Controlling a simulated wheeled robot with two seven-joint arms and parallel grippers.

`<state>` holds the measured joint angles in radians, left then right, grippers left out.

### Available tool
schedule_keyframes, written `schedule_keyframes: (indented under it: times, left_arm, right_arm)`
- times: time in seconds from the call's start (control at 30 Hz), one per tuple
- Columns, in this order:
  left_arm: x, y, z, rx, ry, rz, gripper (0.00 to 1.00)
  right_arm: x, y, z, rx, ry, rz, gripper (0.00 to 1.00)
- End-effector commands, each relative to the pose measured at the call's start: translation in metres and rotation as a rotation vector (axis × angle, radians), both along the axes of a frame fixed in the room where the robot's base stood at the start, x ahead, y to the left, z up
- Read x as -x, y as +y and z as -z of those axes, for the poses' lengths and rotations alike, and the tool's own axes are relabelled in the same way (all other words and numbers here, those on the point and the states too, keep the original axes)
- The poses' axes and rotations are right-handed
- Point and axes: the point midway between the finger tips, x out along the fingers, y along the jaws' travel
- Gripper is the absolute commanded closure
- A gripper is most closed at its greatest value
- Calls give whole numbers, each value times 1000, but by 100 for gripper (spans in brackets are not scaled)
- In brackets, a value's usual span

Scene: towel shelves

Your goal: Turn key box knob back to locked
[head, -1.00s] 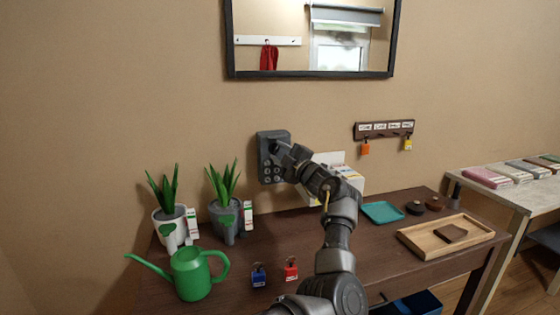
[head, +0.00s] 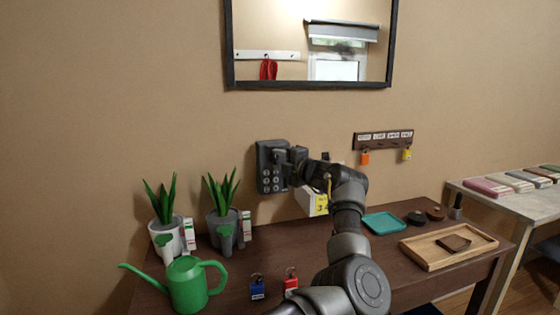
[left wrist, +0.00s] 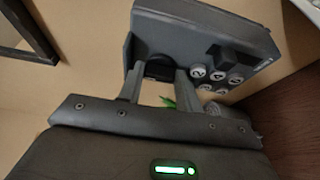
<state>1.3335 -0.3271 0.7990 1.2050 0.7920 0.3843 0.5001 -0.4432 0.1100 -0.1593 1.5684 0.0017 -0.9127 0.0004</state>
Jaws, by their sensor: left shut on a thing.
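The grey key box (head: 265,182) is fixed to the wall above the table, with round buttons on its face. My left gripper (head: 283,157) is at its upper right part, reaching in from the right. In the left wrist view the key box (left wrist: 190,35) fills the upper right, tilted in the picture. Both fingers of the left gripper (left wrist: 159,76) reach its face, with the dark round knob (left wrist: 158,66) between their tips. The gripper is shut on this knob. The fingers partly hide the knob, so its exact angle cannot be told. My right gripper is not in view.
A wooden tray (head: 425,252) and teal tray (head: 384,222) lie right of my arm.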

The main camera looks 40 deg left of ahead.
Motion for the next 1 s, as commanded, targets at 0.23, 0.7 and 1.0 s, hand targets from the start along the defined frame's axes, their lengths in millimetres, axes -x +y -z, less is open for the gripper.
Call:
schedule_keyframes:
  times: [0.23, 0.7, 1.0]
  left_arm:
    - [-2, -2, -4, -5, -7, 9, 88]
    - [0, 1, -4, -5, -6, 3, 44]
    - [1, 2, -3, -75, 94, -2, 44]
  right_arm:
    - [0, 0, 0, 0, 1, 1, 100]
    - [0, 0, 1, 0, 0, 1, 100]
    - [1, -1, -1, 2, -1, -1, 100]
